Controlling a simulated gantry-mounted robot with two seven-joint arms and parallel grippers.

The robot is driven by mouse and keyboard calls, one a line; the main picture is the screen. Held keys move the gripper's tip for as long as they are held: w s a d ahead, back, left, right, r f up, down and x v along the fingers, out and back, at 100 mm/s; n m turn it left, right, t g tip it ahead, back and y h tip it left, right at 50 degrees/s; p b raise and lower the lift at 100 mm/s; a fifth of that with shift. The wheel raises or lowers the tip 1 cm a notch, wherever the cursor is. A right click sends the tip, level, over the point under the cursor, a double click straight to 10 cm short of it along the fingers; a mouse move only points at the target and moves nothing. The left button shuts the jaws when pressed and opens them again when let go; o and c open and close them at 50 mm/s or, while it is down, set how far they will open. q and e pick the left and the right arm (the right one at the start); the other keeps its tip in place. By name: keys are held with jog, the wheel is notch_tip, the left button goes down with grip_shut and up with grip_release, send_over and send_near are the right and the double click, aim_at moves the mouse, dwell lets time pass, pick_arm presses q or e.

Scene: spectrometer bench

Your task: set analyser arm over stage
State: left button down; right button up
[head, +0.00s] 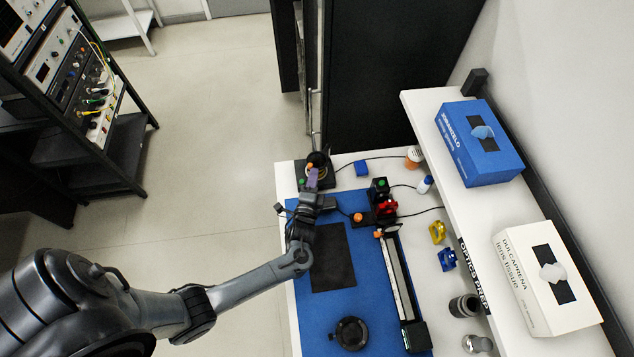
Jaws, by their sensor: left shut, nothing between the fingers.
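My left gripper (313,188) is at the far left corner of the white bench, over the edge of the blue mat (348,298). It is shut with nothing between its fingers. Its tips are close to a purple piece (312,178) on a dark instrument (318,161) with an orange and a green part; I cannot tell whether they touch. The gripper partly hides this instrument. I cannot tell for sure which part is the analyser arm or which is the stage. My right gripper is not in view.
A black pad (333,257) and a round black part (350,334) lie on the mat. A long rail (399,275) runs along its right side, with a red-and-black device (382,203) beyond. A shelf holds a blue box (479,142) and a white box (546,280).

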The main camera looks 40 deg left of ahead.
pick_arm(q)
jog(key=shift+a, duration=0.15)
jog(key=shift+s+a+f+p, duration=0.15)
jog(key=shift+a+p, duration=0.2)
jog(key=shift+a, duration=0.65)
jog(key=shift+d, duration=0.15)
